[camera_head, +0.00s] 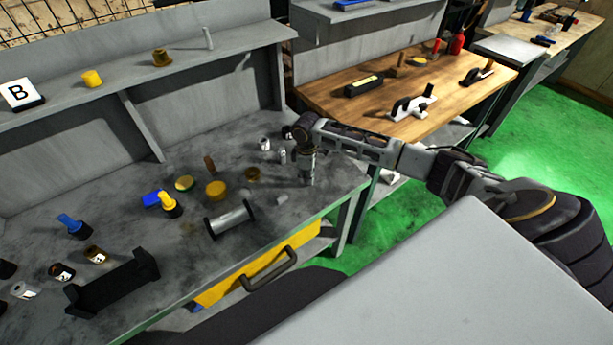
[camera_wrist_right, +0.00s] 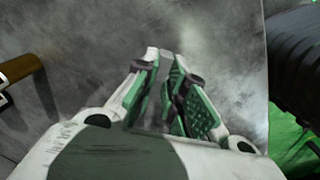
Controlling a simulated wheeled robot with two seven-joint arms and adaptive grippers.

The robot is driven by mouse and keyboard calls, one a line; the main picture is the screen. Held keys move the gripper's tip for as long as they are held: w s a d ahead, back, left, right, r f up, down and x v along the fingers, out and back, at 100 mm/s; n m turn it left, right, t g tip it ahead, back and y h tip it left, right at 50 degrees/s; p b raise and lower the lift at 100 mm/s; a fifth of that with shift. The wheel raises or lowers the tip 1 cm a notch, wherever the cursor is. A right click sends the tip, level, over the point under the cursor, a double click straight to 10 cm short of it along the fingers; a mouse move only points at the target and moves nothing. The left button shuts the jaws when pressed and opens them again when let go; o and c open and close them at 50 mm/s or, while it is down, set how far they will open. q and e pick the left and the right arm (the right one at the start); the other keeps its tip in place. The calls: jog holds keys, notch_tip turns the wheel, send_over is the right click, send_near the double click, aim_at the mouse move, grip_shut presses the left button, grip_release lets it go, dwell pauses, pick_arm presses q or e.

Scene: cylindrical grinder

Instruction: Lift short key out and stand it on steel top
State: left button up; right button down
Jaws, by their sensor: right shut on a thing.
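My right gripper (camera_head: 307,172) is low over the right end of the grey, steel-looking bench top (camera_head: 330,190). In the right wrist view its green-padded fingers (camera_wrist_right: 166,98) are shut on a narrow grey piece (camera_wrist_right: 155,95), which I take for the short key. The fingers hide much of it, and I cannot tell whether its lower end touches the top. The same grey top (camera_wrist_right: 220,40) lies behind the fingers. In the head view the key is too small to make out. My left gripper is not in view.
A black cradle (camera_head: 112,284) lies at the front left. A wooden bench (camera_head: 400,95) stands behind right. The front right top is mostly clear.

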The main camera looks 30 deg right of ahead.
jog(key=shift+f, duration=0.35)
jog(key=c, duration=1.4)
grip_release()
jog(key=shift+r, duration=6)
jog(key=shift+s, duration=0.15)
